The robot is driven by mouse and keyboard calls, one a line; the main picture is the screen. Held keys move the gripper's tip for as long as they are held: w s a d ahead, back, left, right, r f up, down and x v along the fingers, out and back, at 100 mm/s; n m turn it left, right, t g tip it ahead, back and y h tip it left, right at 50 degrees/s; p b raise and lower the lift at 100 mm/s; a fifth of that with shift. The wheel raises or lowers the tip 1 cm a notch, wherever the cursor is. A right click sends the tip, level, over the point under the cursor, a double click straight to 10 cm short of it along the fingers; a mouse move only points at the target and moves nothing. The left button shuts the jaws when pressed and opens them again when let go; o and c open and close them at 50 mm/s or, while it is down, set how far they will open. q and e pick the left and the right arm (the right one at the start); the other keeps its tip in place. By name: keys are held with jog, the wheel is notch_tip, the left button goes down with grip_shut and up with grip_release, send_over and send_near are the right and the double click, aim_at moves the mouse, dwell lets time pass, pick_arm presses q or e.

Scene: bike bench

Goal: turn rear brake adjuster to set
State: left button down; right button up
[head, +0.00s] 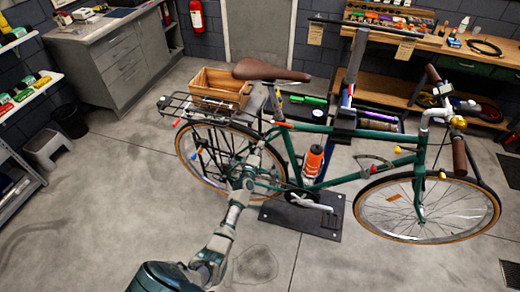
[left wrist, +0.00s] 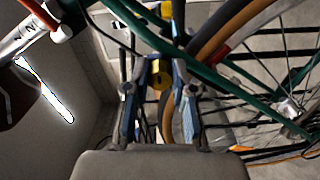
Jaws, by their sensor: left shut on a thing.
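The green bicycle (head: 345,180) is held on a stand, with its rear wheel (head: 187,155) at the left. My left gripper (head: 257,150) reaches up from the bottom of the head view to the rear of the frame, beside the rear wheel. In the left wrist view a small brass-yellow adjuster (left wrist: 162,77) sits between the two fingers of my left gripper (left wrist: 160,95), which is shut on it. Its far end and cable are partly hidden by frame tubes. In the head view the adjuster is too small to make out. My right gripper is not in view.
An orange bottle (head: 313,162) is on the frame. A workbench (head: 425,42) stands behind at the right.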

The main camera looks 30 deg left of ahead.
pick_arm(q)
jog(key=shift+f+n, duration=0.15)
jog(key=shift+n, duration=0.35)
jog(key=c, duration=1)
grip_release()
jog(key=shift+o, duration=0.2)
jog(key=shift+w+a, duration=0.1)
jog(key=v, duration=1.2)
